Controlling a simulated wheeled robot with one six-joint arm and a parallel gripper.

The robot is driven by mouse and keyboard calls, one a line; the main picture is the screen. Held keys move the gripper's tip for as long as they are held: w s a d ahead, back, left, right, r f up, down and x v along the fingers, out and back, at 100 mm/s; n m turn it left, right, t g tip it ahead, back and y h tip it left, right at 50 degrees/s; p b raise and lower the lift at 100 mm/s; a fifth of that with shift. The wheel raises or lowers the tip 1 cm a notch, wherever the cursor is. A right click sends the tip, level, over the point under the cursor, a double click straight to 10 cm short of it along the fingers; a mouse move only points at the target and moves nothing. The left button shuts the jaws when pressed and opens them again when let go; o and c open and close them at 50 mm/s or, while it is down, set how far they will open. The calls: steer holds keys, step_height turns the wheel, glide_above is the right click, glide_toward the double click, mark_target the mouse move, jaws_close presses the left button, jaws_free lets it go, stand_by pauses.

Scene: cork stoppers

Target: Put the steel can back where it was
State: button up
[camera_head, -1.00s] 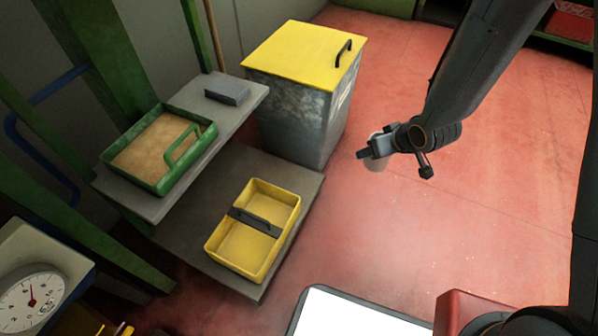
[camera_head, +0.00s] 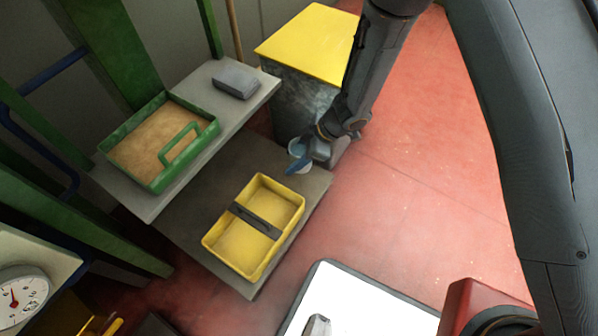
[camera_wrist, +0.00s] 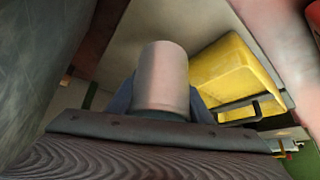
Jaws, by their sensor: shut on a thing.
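The steel can (camera_head: 295,147) is in my gripper (camera_head: 304,159), mostly hidden by the fingers in the head view. In the wrist view the can (camera_wrist: 163,75) is a pale, smooth cylinder between the fingers (camera_wrist: 160,104). My gripper is shut on it. In the head view they are at the far right end of the lower grey shelf (camera_head: 190,226), close to the grey bin. I cannot tell whether the can touches the shelf.
A yellow divided tote (camera_head: 220,247) with a dark handle is on the lower shelf. The upper shelf (camera_head: 240,117) bears a green tray (camera_head: 145,184) and a grey block (camera_head: 236,82). The yellow-lidded bin (camera_head: 290,108) stands right behind my gripper. Red floor (camera_head: 420,190) is open to the right.

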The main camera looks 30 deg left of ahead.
step_height(320, 180, down, 8)
steer(key=b, duration=0.3)
steer(key=shift+r, duration=0.15)
steer(key=o, duration=1.2)
steer(key=shift+c, duration=0.2)
steer(key=shift+w+d+r, duration=0.1)
steer(key=shift+r, duration=0.15)
steer(key=p+v, duration=0.5)
steer(key=v, duration=0.6)
steer(key=shift+r, duration=0.25)
steer(key=shift+d, duration=0.15)
